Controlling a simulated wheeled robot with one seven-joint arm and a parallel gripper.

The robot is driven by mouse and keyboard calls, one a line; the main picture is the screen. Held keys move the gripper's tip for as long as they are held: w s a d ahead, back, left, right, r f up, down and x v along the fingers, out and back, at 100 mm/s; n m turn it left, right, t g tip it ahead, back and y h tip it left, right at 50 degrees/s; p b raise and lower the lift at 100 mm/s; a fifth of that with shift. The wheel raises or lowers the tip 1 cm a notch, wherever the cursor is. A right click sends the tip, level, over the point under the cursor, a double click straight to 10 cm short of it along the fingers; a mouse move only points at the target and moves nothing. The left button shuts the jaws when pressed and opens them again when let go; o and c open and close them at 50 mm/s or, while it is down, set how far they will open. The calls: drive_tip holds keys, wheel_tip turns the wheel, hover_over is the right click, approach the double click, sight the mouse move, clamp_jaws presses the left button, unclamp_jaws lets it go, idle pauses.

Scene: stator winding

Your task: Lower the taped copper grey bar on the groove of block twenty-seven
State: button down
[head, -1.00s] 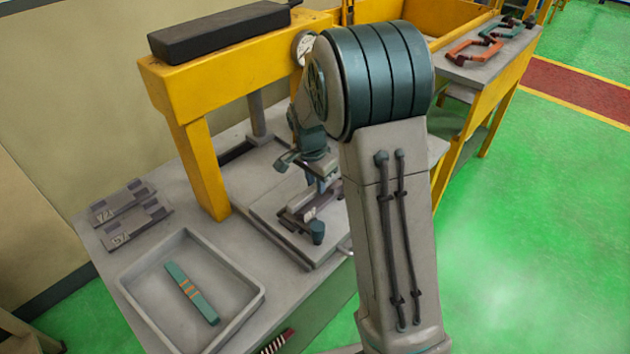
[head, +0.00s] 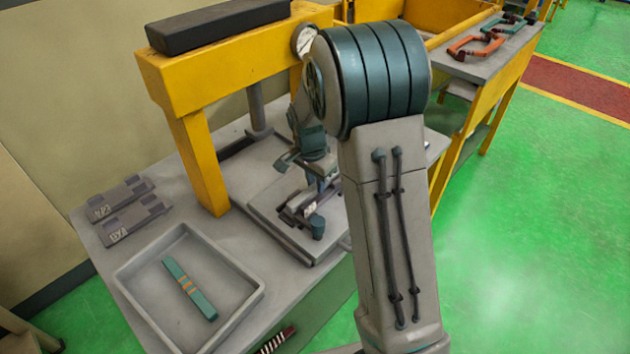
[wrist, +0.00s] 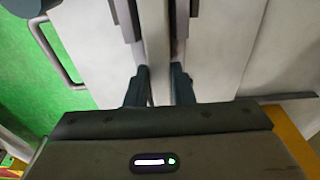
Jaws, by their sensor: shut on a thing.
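My gripper (head: 322,180) is over the plate under the yellow press. In the wrist view its two fingers (wrist: 159,85) are shut on a long grey bar (wrist: 157,35), with one finger on each side. Tape or copper on the bar cannot be made out. A dark block (head: 296,212) sits on the press plate (head: 275,222), just below my gripper. My gripper and arm hide part of it, and its number is not readable. I cannot tell whether the bar touches the groove.
Two dark numbered blocks (head: 128,212) lie at the table's left; their labels are blurred. A grey tray (head: 150,312) holds a teal bar with orange bands (head: 190,288). The yellow press frame (head: 197,165) stands close beside my arm.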

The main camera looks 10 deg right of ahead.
idle(0.3)
drive_tip(key=c, duration=0.8)
unclamp_jaws()
drive_tip(key=shift+o, duration=0.2)
wheel_tip(320, 180, up, 9)
drive_tip(key=p, duration=0.6)
